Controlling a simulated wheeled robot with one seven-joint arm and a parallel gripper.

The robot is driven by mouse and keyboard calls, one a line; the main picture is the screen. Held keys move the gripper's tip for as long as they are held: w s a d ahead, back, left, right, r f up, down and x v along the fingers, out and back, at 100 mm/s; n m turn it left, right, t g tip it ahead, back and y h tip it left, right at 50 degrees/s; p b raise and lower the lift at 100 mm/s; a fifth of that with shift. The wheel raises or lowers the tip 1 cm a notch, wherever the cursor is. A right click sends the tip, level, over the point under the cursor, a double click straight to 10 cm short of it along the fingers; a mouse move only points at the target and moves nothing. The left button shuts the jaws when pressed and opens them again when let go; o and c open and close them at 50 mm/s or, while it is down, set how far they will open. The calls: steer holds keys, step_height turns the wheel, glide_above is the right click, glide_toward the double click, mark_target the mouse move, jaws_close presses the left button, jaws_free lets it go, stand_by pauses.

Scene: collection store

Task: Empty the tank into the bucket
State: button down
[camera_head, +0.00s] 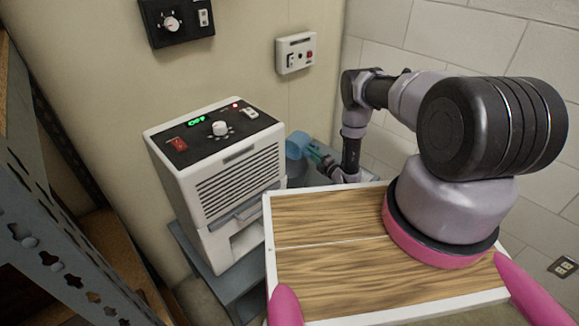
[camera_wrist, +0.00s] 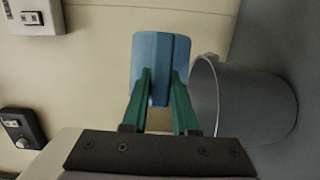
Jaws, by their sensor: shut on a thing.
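The tank (camera_wrist: 150,60) is a blue piece held between the green fingers of my gripper (camera_wrist: 161,84). In the head view the tank (camera_head: 296,145) is up behind the right side of the white dehumidifier (camera_head: 240,180), at the end of my gripper (camera_head: 315,154). The bucket (camera_wrist: 250,105) is grey, and its rim faces the tank in the sideways wrist view. The tank looks just above the rim, but I cannot tell whether it is directly over the opening. In the head view the bucket is mostly hidden. Any water in the tank is not visible.
The dehumidifier shows a green OFF and stands on a grey stand (camera_head: 235,285). Wall boxes (camera_head: 176,20) and (camera_head: 296,53) hang above it. A metal shelf rack (camera_head: 60,230) stands at the left. Block wall closes off the right.

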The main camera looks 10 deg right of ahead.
mark_target(311, 144)
steer(key=w+m, duration=0.1)
steer(key=d+r+m+g, duration=0.1)
steer(key=w+d+m, duration=0.1)
steer(key=m, duration=0.1)
steer(key=shift+w+d+r+g+h, duration=0.1)
steer(key=shift+w+r+g+h, duration=0.1)
steer(key=shift+w+g+h, duration=0.2)
steer(key=m, duration=0.1)
steer(key=r+m+g, duration=0.1)
steer(key=m, duration=0.1)
steer(key=shift+w+d+r+g, duration=0.25)
steer(key=shift+r+g, duration=0.15)
steer(key=shift+w+d+r+m+y, duration=0.2)
steer(key=shift+m+y, duration=0.1)
steer(key=shift+m, duration=0.2)
steer(key=w+d+f+m+g+y, duration=0.2)
steer(key=w+d+f+m+g, duration=0.1)
steer(key=w+m, duration=0.1)
steer(key=shift+w+d+f+m+g, duration=0.15)
steer(key=shift+f+m+g, duration=0.15)
steer(key=shift+m, duration=0.3)
